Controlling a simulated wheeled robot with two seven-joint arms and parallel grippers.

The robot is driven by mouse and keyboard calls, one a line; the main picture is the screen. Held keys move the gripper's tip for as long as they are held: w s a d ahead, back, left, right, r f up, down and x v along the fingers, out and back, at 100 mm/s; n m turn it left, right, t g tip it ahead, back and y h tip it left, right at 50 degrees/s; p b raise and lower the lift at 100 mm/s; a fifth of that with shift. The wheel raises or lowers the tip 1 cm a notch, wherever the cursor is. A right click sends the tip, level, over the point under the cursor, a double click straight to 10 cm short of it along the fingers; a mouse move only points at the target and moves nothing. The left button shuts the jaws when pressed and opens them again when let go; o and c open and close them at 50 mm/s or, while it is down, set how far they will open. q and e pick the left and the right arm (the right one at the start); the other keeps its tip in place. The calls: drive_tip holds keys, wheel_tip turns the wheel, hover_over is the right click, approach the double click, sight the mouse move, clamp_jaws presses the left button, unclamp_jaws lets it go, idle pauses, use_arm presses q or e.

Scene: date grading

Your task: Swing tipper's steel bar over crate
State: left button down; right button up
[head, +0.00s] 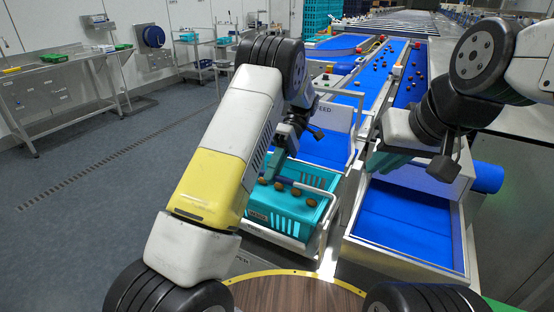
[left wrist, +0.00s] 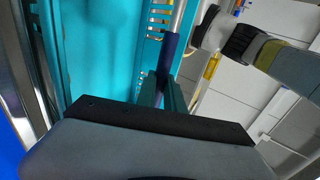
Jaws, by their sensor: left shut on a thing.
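The turquoise crate (head: 262,205) sits in the tipper frame in the middle of the head view, with several brown dates (head: 281,187) in it. A pale bent bar (head: 318,190) shows at the crate's right side. My left gripper (head: 280,160) reaches down at the crate's back left, its fingertips partly hidden. In the left wrist view my left gripper (left wrist: 165,92) is shut on the steel bar (left wrist: 178,20) at its dark blue sleeve, beside a turquoise crate wall (left wrist: 105,50). My right gripper (head: 388,160) hangs above the blue-lined bin; its jaw gap does not show.
The blue-lined bin (head: 453,230) stands right of the crate. Blue conveyor belts (head: 375,75) carrying dates run behind. A brown round table with a yellow rim (head: 275,273) lies in front. Steel benches (head: 60,68) stand far left, with open floor between.

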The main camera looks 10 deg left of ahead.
use_arm(q)
drive_tip(key=shift+a+f, duration=0.1)
drive_tip(key=shift+f, duration=0.2)
drive_tip(key=c, duration=1.5)
unclamp_jaws()
drive_tip(key=shift+o, duration=0.2)
drive_tip(key=shift+r, duration=0.1)
drive_tip(key=s+d+r, duration=0.2)
drive_tip(key=s, duration=0.6)
drive_tip(key=s+d+r, duration=0.1)
drive_tip(key=s+r, duration=0.2)
drive_tip(key=s, duration=0.5)
drive_tip(key=w+d, duration=0.3)
drive_tip(key=w, duration=0.5)
drive_tip(key=shift+w+f, duration=0.15)
drive_tip(key=shift+f, duration=0.25)
drive_tip(key=shift+d, duration=0.1)
